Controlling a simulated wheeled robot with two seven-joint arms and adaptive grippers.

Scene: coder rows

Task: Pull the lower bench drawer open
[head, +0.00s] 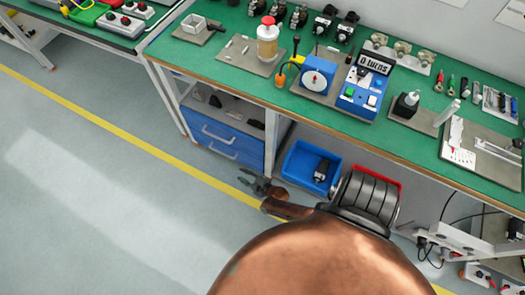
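The lower bench drawer (224,154) is the bottom one of two blue drawer fronts under the green bench, left of the middle in the head view. It has a pale bar handle (222,150) and looks shut, flush with the front above it. The upper drawer (217,131) has a similar handle and also looks shut. My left gripper is out of view.
A blue bin (307,165) with a dark item in it sits right of the drawers under the bench. The green bench top (240,80) carries several tools and devices. The grey floor (110,190) with a yellow line is clear at left.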

